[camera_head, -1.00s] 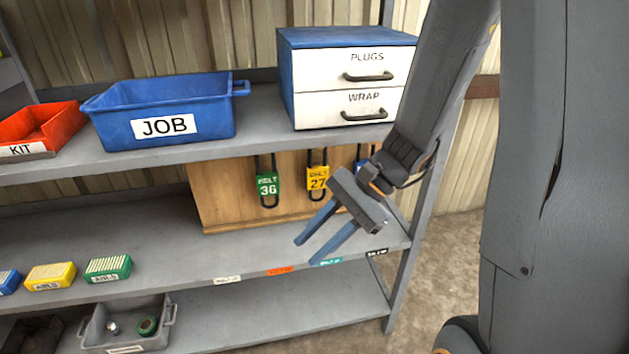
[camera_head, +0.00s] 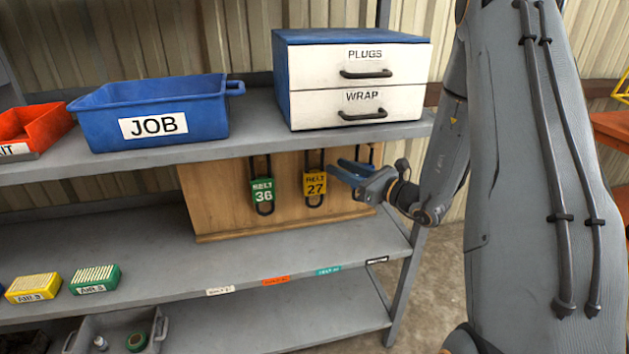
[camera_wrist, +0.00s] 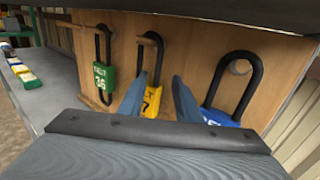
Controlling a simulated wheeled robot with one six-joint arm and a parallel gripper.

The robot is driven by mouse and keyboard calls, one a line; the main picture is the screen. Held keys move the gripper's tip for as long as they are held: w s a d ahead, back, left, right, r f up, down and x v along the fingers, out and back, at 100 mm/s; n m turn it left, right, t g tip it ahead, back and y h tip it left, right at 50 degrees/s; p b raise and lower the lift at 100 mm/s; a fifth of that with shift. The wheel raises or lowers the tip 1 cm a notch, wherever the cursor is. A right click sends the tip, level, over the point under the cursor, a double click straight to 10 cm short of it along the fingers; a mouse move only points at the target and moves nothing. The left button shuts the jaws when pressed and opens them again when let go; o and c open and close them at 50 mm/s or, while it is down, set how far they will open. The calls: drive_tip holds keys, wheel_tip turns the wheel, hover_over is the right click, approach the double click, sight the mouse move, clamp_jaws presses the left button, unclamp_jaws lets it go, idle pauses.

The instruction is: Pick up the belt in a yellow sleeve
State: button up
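The belt in a yellow sleeve (camera_head: 314,184), marked 27, hangs as a black loop from a peg on the wooden board. My gripper (camera_head: 334,167) is just right of it in the head view, its blue fingers pointing left towards it. In the wrist view my gripper (camera_wrist: 160,80) is open and empty. The yellow sleeve (camera_wrist: 151,103) shows between its two fingers, partly covered by them. I cannot tell how far the fingertips are from it.
A green-sleeved belt (camera_head: 263,191) hangs to the left. A blue-sleeved belt (camera_wrist: 218,118) hangs close on the right. The upper shelf (camera_head: 240,143), holding a blue JOB bin (camera_head: 200,120) and drawers (camera_head: 310,106), overhangs the board (camera_head: 222,210). The lower shelf has free room below the belts.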

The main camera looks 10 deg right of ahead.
sight(314, 177)
drive_tip(key=x, duration=0.5)
drive_tip(key=shift+s+a+p, duration=0.15)
drive_tip(key=shift+s+p, duration=0.05)
drive_tip(key=shift+p, duration=0.15)
clamp_jaws()
